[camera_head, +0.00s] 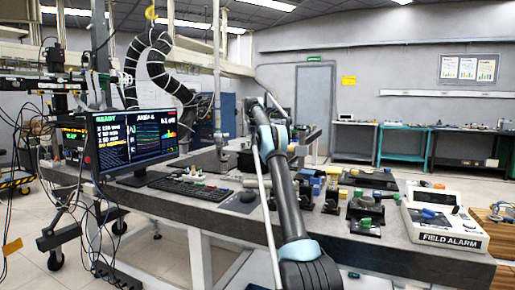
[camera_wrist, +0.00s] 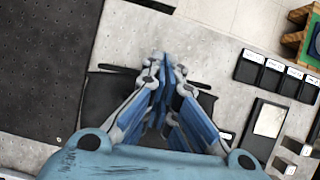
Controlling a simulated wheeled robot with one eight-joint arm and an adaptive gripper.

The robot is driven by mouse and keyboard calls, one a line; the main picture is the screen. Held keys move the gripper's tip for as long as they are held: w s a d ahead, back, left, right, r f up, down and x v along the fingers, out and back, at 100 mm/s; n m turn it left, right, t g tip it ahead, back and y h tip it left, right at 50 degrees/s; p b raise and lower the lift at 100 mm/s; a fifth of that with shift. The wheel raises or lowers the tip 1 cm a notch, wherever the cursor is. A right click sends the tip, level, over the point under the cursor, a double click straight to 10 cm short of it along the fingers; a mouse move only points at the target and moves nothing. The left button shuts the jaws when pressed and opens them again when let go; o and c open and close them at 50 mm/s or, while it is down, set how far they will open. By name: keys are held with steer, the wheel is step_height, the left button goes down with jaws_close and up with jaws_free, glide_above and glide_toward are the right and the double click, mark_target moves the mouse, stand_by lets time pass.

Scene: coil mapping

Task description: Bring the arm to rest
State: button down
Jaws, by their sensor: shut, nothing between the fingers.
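My gripper (camera_wrist: 163,68) shows in the wrist view, its blue-padded fingers drawn together with nothing visible between them. It hangs over a light grey perforated plate (camera_wrist: 120,58) with a dark flat piece behind the fingers. In the head view my arm (camera_head: 287,200) reaches from the bottom middle up and away over the bench (camera_head: 150,200). The gripper itself cannot be made out clearly there. The height of the fingers above the plate is hard to tell.
Several small black boxes with white labels (camera_wrist: 273,78) lie right of the gripper. A monitor (camera_head: 135,140) and keyboard (camera_head: 188,190) stand on the left of the bench. Small devices and a FIELD ALARM box (camera_head: 445,222) crowd the right.

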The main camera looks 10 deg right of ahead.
steer(key=s+r+m, duration=0.5)
steer(key=s+r, duration=0.5)
steer(key=s+m+g+y, duration=0.1)
steer(key=s+m, duration=1)
steer(key=s, duration=2.2)
steer(key=s+f+m, duration=0.7)
steer(key=s+f, duration=1)
steer(key=s, duration=0.3)
steer(key=s+f+m+g+y, duration=0.1)
steer(key=s+f+m, duration=0.6)
steer(key=s+f, duration=1)
steer(key=s, duration=0.4)
steer(key=shift+s+a, duration=0.25)
steer(key=shift+f, duration=0.1)
